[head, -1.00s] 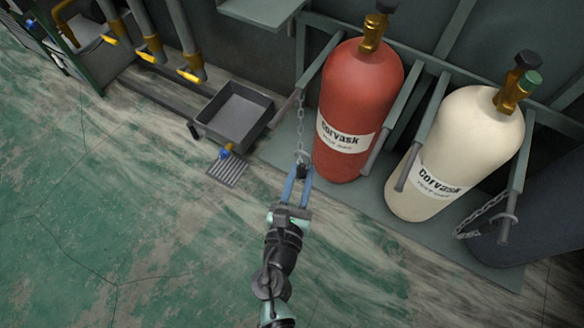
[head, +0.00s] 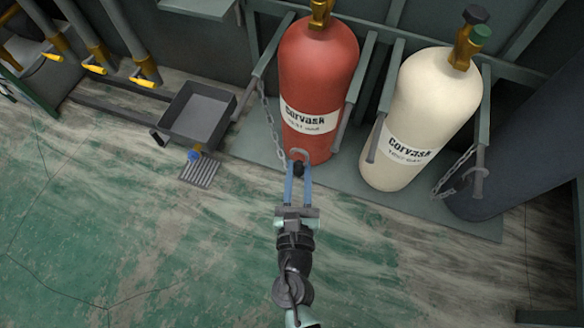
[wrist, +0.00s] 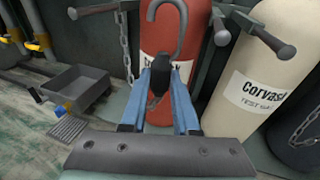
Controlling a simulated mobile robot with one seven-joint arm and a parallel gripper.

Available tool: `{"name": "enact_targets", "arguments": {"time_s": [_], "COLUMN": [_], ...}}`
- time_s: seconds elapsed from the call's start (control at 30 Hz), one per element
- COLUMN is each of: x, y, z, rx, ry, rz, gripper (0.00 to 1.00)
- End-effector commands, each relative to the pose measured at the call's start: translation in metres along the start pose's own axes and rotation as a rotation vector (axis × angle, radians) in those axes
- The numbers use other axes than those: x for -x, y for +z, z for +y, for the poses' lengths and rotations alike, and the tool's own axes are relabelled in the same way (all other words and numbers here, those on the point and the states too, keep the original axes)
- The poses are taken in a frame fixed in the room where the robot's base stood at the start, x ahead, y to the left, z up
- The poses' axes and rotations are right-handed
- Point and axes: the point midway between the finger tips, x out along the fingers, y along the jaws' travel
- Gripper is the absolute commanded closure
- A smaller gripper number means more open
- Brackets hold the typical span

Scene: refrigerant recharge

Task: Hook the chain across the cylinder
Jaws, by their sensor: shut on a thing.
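My gripper (head: 298,176) is shut on the dark grip of a grey metal hook (wrist: 180,35). The hook stands up from the fingertips, its curved end at the top, in front of the lower part of the red cylinder (head: 318,75). In the head view, a chain (head: 269,112) hangs from the rack bar left of the red cylinder and runs down toward the hook; the chain also shows in the wrist view (wrist: 125,50). The red cylinder stands upright between two rack bars. The right bar (head: 352,100) ends in a knobbed tip (wrist: 221,35).
A cream cylinder (head: 425,105) stands to the right, with another chain (head: 455,168) hanging at its right bar. A grey tray (head: 190,122) and a floor drain (head: 199,174) lie to the left. Open floor (head: 150,245) lies in front.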

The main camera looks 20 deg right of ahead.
Motion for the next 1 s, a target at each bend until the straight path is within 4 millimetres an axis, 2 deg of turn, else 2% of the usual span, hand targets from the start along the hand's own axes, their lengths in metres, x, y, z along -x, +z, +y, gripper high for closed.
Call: {"name": "enact_targets", "arguments": {"time_s": [0.5, 1.0], "x": [0.016, 0.017], "y": [-0.003, -0.001], "z": [-0.049, -0.053], "rx": [0.002, 0.0], "ry": [-0.001, 0.0], "rz": [-0.001, -0.001], "gripper": [1.0, 1.0]}}
